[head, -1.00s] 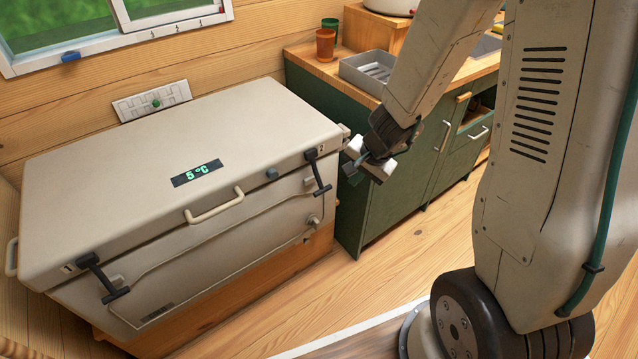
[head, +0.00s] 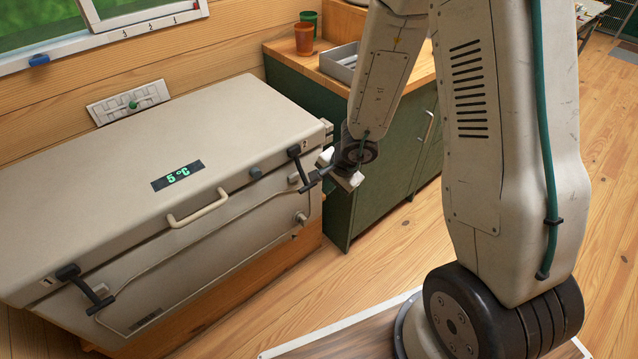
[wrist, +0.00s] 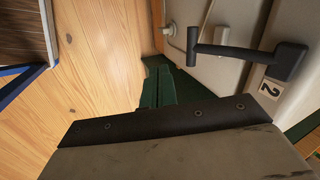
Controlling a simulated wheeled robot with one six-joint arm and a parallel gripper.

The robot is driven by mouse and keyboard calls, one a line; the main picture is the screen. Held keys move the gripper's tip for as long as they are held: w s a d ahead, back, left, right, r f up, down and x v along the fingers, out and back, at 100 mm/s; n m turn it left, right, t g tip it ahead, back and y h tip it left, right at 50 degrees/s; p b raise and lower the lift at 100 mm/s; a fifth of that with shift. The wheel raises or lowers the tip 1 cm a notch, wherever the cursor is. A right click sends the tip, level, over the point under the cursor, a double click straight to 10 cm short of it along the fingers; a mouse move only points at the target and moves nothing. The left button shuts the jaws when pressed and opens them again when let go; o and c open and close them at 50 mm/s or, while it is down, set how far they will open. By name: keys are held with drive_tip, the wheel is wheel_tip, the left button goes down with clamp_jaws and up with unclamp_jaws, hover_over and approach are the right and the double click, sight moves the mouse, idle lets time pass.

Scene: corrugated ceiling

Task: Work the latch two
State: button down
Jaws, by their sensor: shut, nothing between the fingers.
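Latch two (head: 299,170) is a black lever with a crossbar at the right end of the pale cooler's front. It runs down from the lid edge beside a "2" label. In the wrist view, latch two (wrist: 245,52) shows at the upper right, its crossbar toward the middle, with the "2" label (wrist: 270,88) beside its base. My gripper (head: 338,171) is shut and empty, close to the right end of the crossbar. I cannot tell whether they touch. The fingertips are not clear in the wrist view.
The cooler (head: 110,140) carries a second black latch (head: 85,289) at its left, a handle (head: 198,208) and a 5 °C display (head: 178,176). A green cabinet (head: 385,190) stands close behind my gripper. Wooden floor (head: 350,265) lies open in front.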

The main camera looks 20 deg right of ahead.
sight(310, 185)
drive_tip(key=shift+w+a+f, duration=0.35)
drive_tip(key=shift+w+f, duration=0.15)
drive_tip(key=shift+w, duration=0.25)
drive_tip(key=shift+w+a+f, duration=0.4)
drive_tip(key=shift+w+f, duration=0.1)
drive_tip(key=shift+w, duration=0.25)
drive_tip(key=shift+w+a+f, duration=0.35)
drive_tip(key=shift+w+f, duration=0.15)
drive_tip(key=shift+w, duration=0.25)
drive_tip(key=shift+f, duration=0.1)
drive_tip(key=shift+w+a+f, duration=0.15)
drive_tip(key=shift+w+f, duration=0.35)
drive_tip(key=shift+w, duration=0.05)
drive_tip(key=shift+w+a+f, duration=0.15)
drive_tip(key=shift+w+f, duration=0.3)
drive_tip(key=shift+w, duration=0.05)
drive_tip(key=shift+r, duration=0.2)
drive_tip(key=shift+r, duration=0.65)
